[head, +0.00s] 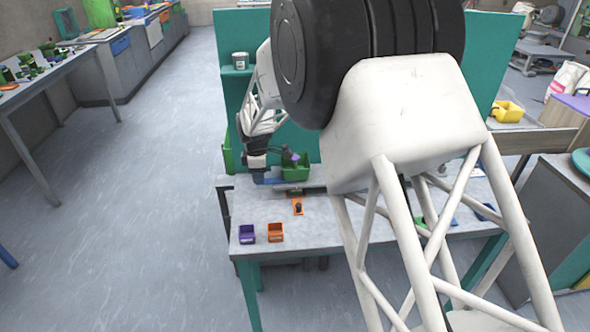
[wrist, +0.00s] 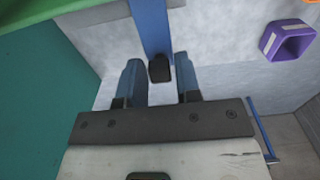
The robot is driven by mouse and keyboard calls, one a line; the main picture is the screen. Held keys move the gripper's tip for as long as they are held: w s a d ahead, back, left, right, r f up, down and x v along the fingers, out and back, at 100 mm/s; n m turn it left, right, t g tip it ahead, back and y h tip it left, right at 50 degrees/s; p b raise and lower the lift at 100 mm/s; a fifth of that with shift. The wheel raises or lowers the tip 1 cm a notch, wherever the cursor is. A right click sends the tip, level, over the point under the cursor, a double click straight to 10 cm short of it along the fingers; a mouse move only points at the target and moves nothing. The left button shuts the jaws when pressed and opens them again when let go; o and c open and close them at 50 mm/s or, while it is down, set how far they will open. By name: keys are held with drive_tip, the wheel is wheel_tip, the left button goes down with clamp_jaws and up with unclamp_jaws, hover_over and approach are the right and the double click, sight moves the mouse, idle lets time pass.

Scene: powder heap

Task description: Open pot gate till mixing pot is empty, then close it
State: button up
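The mixing pot (head: 296,170) is green and stands at the back of the bench, with a purple part over its top; its inside is too small to read. A blue gate bar (wrist: 154,25) with a black knob (wrist: 160,68) shows in the wrist view. My gripper (wrist: 158,75) has two blue fingers apart, one on each side of the knob, with thin gaps visible; I cannot tell whether they touch it. In the head view my gripper (head: 258,176) is just left of the pot, at the blue bar.
A purple bin (head: 247,234) and an orange bin (head: 276,232) sit at the bench's (head: 325,232) front left. An orange tray (head: 298,202) with a dark item lies in front of the pot. A teal panel (head: 304,140) stands behind. My arm hides much of the right side.

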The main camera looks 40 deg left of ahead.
clamp_jaws()
drive_tip(key=shift+w+d, duration=0.1)
drive_tip(key=shift+d, duration=0.05)
drive_tip(key=shift+w+d, duration=0.85)
drive_tip(key=shift+o, duration=1.4)
unclamp_jaws()
drive_tip(key=shift+r, duration=0.15)
wheel_tip(320, 180, up, 7)
drive_tip(key=shift+r, duration=0.15)
